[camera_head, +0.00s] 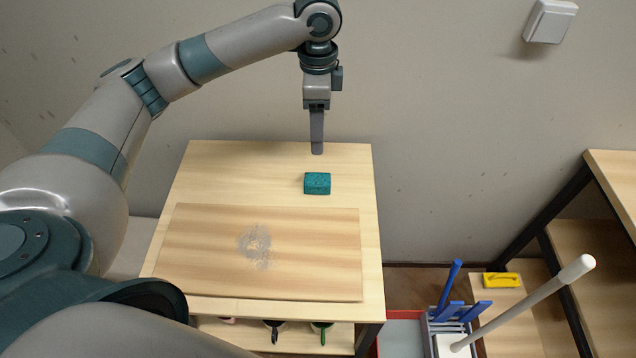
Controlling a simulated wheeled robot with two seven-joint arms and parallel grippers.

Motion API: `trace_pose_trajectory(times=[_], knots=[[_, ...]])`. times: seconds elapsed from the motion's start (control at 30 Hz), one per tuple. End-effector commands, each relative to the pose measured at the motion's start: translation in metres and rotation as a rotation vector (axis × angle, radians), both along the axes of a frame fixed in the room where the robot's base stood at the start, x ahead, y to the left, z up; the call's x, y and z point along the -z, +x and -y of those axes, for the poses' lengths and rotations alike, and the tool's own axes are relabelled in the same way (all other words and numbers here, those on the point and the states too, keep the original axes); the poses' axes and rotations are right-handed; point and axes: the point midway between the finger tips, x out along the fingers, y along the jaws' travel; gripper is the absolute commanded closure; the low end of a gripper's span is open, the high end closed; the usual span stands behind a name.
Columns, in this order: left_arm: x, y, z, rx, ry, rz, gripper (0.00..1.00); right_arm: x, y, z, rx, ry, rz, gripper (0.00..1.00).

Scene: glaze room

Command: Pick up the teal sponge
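The teal sponge (317,184) lies on the light wooden table (215,177), behind the wooden board. My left gripper (317,150) points down above the table's back part, just behind the sponge in the picture and apart from it. It is seen edge-on, so only one finger shows and its opening is hidden. It holds nothing that I can see. My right gripper is not in view.
A wooden board (200,250) with a pale grey smudge covers the table's front. Dark-handled items sit on the shelf below. At right are a bin with blue handles (447,290), a white-headed pole (530,302), a yellow tool (501,280) and a shelf unit (612,180).

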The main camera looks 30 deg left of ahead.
Motion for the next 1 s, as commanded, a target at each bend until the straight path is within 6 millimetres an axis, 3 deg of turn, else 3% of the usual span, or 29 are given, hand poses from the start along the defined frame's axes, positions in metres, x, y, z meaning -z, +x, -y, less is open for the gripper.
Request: trace_pose_trajectory(times=[0.17, 0.33, 0.8, 1.0], knots=[[0.003, 0.0, 0.0, 0.0, 0.0, -0.001, 0.39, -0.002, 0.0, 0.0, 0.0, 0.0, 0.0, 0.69], [0.019, -0.001, 0.0, 0.0, 0.001, -0.004, 0.39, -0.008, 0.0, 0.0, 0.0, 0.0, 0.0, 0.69], [0.099, -0.001, 0.0, 0.0, 0.0, -0.004, 0.39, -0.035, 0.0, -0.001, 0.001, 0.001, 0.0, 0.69], [0.119, 0.0, 0.0, 0.0, 0.0, -0.001, 0.39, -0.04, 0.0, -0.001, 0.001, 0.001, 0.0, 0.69]])
